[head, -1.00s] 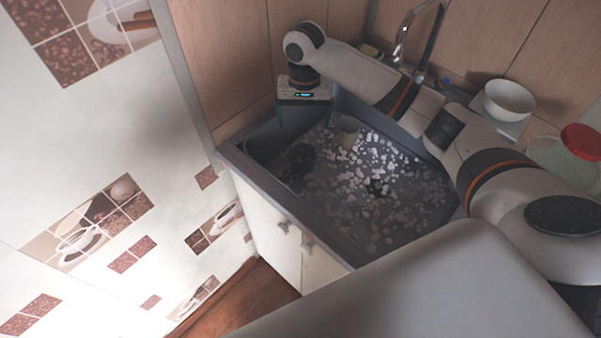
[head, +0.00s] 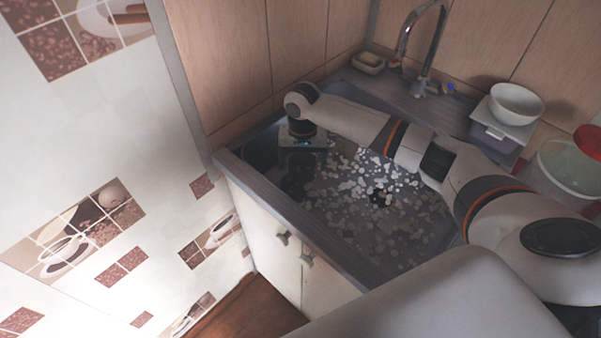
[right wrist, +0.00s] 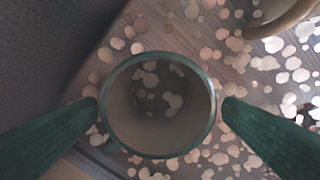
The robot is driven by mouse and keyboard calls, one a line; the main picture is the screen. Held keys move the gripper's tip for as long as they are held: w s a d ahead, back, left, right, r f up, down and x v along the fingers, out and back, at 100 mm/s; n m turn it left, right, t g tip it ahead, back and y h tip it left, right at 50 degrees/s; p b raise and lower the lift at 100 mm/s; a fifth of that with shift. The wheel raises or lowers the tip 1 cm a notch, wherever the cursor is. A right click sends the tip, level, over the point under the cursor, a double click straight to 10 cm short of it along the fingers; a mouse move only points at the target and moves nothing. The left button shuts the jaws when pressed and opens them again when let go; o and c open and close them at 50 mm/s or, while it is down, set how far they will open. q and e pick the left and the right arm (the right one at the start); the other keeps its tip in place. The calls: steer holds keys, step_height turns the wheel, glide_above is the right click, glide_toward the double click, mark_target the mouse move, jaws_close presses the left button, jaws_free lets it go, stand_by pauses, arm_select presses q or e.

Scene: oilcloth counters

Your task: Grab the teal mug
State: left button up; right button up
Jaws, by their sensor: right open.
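The teal mug (right wrist: 128,122) stands upright in the right wrist view, seen from above, with a teal rim and a greyish inside. My right gripper (right wrist: 160,106) is open, with one green finger on each side of the mug, close to its rim. I cannot tell whether the fingers touch it. In the head view my right gripper (head: 304,142) is low over the far left part of the sink, and the mug is not clear in the shadow there. My left gripper is not in view.
The sink floor (head: 400,225) has pale speckles. A beige round rim (right wrist: 283,18) lies near the mug, upper right. A tap (head: 425,45), a white bowl (head: 516,102) and a jar with a red lid (head: 588,142) stand behind. A wall rises on the left.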

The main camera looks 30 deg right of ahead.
mark_target(302, 167)
steer(key=shift+f, duration=1.55)
steer(key=shift+c, duration=0.5)
steer(key=c, duration=1.2)
steer(key=shift+r, duration=0.2)
